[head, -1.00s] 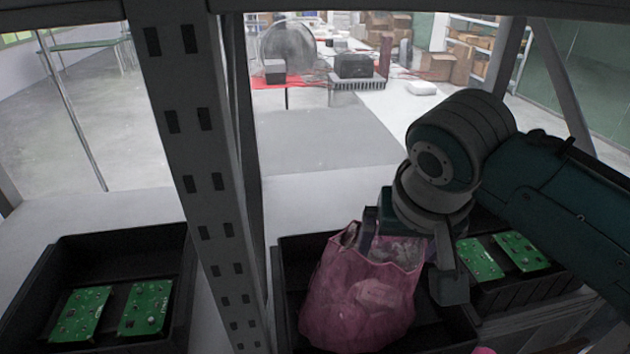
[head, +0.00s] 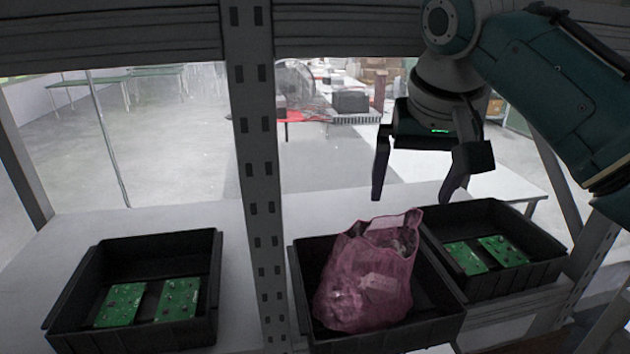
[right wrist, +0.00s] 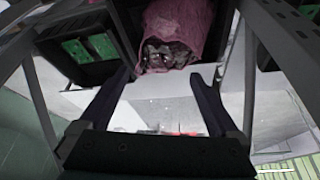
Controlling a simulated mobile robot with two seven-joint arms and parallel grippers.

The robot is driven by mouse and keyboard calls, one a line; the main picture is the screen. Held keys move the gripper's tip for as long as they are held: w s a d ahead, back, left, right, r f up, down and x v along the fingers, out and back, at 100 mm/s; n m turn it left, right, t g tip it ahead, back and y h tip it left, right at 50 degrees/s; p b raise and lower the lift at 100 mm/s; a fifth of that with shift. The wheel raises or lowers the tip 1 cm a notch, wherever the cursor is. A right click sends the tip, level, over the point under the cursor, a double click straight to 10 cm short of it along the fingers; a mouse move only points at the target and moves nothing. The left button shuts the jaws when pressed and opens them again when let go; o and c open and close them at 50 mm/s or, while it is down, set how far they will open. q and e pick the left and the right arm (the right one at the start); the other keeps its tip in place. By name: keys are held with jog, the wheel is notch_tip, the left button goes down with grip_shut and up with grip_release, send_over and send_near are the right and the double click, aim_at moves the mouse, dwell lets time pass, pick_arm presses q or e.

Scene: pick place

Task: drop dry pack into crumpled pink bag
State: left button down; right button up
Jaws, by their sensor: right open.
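A crumpled pink bag (head: 365,285) stands open-topped in the middle black crate (head: 440,315). Pale shapes show through its side, and crumpled greyish contents show in its mouth. I cannot tell which of these is the dry pack. My right gripper (head: 414,194) is open and empty, above and behind the bag, clear of its rim. In the right wrist view the bag (right wrist: 185,20) lies beyond the spread fingers of the same gripper (right wrist: 162,78), its mouth facing the camera. My left gripper is not in view.
A black crate (head: 88,275) with green circuit boards (head: 120,305) stands at the left. Another crate (head: 520,285) with green boards (head: 500,250) stands at the right. A grey perforated post (head: 262,170) rises between the left and middle crates. A shelf beam (head: 110,35) crosses the top.

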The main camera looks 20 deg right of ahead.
jog(key=s+a+f+n+y, duration=0.1)
jog(key=s+a+f+n, duration=0.2)
jog(key=s, duration=0.4)
jog(key=s+a+f+n, duration=0.2)
jog(key=s+a+f, duration=0.2)
jog(key=s+f, duration=0.25)
jog(key=s+a+r+n+y, duration=0.1)
jog(key=s+a+n, duration=0.1)
jog(key=s, duration=0.9)
jog(key=shift+a+r+n, duration=0.3)
jog(key=shift+a, duration=0.1)
jog(key=shift+s, duration=0.1)
